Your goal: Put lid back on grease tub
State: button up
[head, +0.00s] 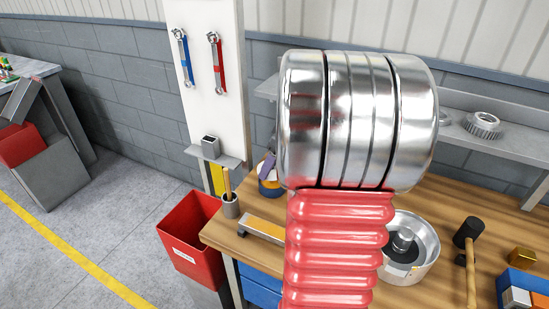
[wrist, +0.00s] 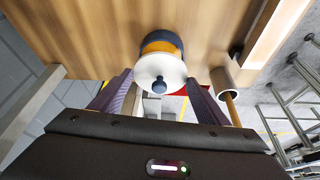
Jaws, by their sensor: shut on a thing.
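The grease tub (wrist: 160,41), dark blue with an orange band, stands on the wooden bench in the wrist view. In the head view the tub (head: 270,189) shows partly at the left of the bench, beside my arm. The white lid (wrist: 153,69) with a dark blue knob is at the tub's near end in the wrist view. My gripper (wrist: 158,77) has its purple fingers at either side of the lid and is shut on it. I cannot tell whether the lid touches the tub. My arm hides much of this area in the head view.
A cup with a wooden handle in it (head: 230,205) stands close beside the tub; this cup (wrist: 223,82) is near one finger. A metal housing (head: 427,262), a mallet (head: 469,240) and a blue bin (head: 517,284) are to the right. A red bin (head: 189,246) stands beyond the bench's left edge.

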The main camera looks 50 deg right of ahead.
jog(key=shift+f, duration=1.65)
dwell(1.4)
jog(key=o, duration=1.1)
jog(key=shift+o, duration=0.3)
jog(key=shift+o, duration=0.9)
jog(key=shift+r, duration=3.45)
jog(key=shift+c, duration=0.6)
